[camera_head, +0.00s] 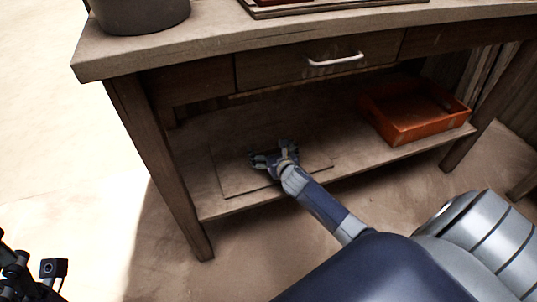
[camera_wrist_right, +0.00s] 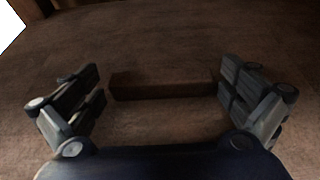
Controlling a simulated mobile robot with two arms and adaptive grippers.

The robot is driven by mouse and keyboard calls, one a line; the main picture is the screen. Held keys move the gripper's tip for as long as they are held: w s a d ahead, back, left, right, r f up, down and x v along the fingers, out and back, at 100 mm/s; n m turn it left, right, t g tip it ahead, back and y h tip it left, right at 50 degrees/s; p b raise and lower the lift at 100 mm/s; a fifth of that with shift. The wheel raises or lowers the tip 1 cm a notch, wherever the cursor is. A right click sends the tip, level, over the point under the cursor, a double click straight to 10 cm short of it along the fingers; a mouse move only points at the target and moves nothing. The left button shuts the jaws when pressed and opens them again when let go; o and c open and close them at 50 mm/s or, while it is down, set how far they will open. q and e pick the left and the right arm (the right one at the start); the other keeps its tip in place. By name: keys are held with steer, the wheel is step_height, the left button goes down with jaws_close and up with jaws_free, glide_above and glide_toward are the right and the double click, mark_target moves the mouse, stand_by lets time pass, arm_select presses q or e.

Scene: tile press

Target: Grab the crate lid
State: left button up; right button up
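The crate lid (camera_head: 236,181) is a thin, flat brown board lying on the lower shelf of the workbench. In the right wrist view a low brown bar (camera_wrist_right: 165,85), seemingly its handle, rises from the brown surface. My right gripper (camera_head: 272,157) reaches in over the lid. In the right wrist view its fingers (camera_wrist_right: 165,92) are spread wide, one near each end of the bar, with gaps showing at both sides. In the head view my right gripper hides part of the lid and the bar. Part of my left arm's dark end (camera_head: 25,272) shows at the bottom left, with its fingers unclear.
An orange tray (camera_head: 412,122) stands on the right of the lower shelf (camera_head: 200,208). Above hangs a drawer with a pale handle (camera_head: 336,60). A workbench leg (camera_head: 160,165) stands left of the lid. A dark round pot (camera_head: 140,12) stands on the bench top.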

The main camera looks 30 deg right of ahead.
steer(key=c, duration=0.9)
steer(key=shift+r, duration=0.1)
steer(key=shift+c, duration=0.6)
